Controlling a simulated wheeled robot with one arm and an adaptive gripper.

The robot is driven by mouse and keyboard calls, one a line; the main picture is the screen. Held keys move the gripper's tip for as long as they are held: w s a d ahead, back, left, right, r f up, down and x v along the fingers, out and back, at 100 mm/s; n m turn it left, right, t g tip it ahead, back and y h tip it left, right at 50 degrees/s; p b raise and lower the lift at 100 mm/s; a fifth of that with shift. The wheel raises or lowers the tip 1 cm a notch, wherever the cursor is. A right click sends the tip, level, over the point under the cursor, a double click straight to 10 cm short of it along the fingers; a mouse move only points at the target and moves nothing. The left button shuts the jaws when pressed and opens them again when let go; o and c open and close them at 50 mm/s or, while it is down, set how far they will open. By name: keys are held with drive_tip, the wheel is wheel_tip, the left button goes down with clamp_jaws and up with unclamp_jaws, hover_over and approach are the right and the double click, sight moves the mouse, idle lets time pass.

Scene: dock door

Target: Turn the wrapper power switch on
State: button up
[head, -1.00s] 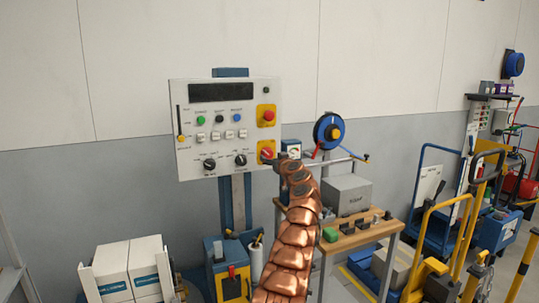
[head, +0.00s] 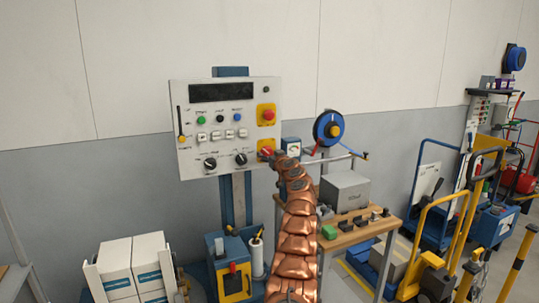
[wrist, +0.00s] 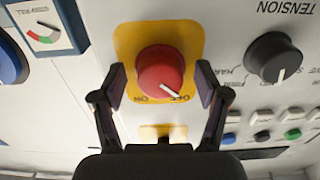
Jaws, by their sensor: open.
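The wrapper control panel (head: 225,128) is a pale upright box on a blue post. The power switch is a red rotary knob (wrist: 161,72) on a yellow plate at the panel's lower right corner; it also shows in the head view (head: 266,151), partly behind my gripper. In the wrist view, which sees the panel upside down, the knob's white mark points toward the word OFF. My gripper (wrist: 160,86) is open, with one finger on each side of the knob. I see small gaps between the fingers and the knob. In the head view my copper-coloured arm hides the fingertips.
A red emergency button (head: 267,115) on yellow sits just above the switch. The black tension knob (wrist: 274,57) is close beside it. A small gauge (head: 291,145) and a blue reel (head: 329,128) stand to the right. A wooden bench (head: 355,236) is below right.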

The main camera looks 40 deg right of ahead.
drive_tip(key=c, duration=1.2)
drive_tip(key=shift+o, duration=0.2)
drive_tip(key=shift+m, duration=0.3)
drive_tip(key=m+b, duration=0.1)
drive_tip(key=m, duration=0.2)
drive_tip(key=shift+m, duration=0.3)
drive_tip(key=m, duration=0.4)
drive_tip(key=shift+r+m, duration=0.1)
drive_tip(key=shift+m, duration=0.2)
drive_tip(key=m, duration=0.4)
drive_tip(key=shift+a+r, duration=0.1)
drive_tip(key=shift+r, duration=0.1)
drive_tip(key=m+p, duration=0.1)
drive_tip(key=m, duration=0.4)
drive_tip(key=shift+f, duration=0.1)
